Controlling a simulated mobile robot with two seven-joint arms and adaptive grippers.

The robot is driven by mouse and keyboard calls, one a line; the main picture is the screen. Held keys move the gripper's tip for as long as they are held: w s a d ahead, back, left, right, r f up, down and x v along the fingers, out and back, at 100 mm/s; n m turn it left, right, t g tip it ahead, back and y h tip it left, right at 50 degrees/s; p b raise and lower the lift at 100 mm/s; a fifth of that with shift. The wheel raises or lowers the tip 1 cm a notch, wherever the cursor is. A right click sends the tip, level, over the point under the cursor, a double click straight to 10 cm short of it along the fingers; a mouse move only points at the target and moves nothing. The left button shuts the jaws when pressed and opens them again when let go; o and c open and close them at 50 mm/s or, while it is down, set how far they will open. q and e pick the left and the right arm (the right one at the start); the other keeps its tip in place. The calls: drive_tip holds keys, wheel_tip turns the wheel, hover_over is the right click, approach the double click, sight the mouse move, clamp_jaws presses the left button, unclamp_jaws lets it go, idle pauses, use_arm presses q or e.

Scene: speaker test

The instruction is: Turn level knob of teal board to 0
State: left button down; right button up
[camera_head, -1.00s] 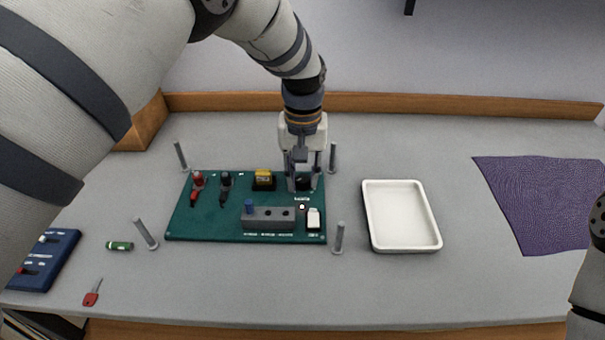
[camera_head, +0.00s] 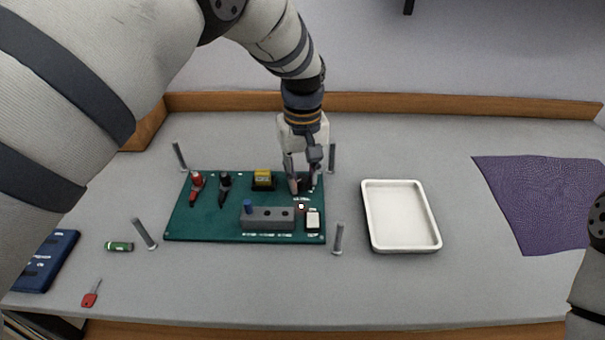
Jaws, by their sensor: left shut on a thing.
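The teal board (camera_head: 215,222) lies flat on the grey table, left of the picture's middle. My left gripper (camera_head: 303,187) reaches down to the board's far right corner and is shut on the level knob there. The fingers hide most of the knob, so its pointer and scale cannot be read. Just in front of the gripper a small light (camera_head: 301,207) glows on the board. My right arm shows only in part at the right edge; its gripper is out of view.
The board also bears red and black clips (camera_head: 196,181), a yellow part (camera_head: 263,178), a grey block (camera_head: 268,218) and a white switch (camera_head: 313,221). Metal posts (camera_head: 338,238) stand around it. A white tray (camera_head: 401,246) is to the right, a purple cloth (camera_head: 545,200) beyond.

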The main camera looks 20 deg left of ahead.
sight(302, 179)
use_arm(q)
drive_tip(key=c, duration=1.3)
unclamp_jaws()
wheel_tip(302, 179, up, 12)
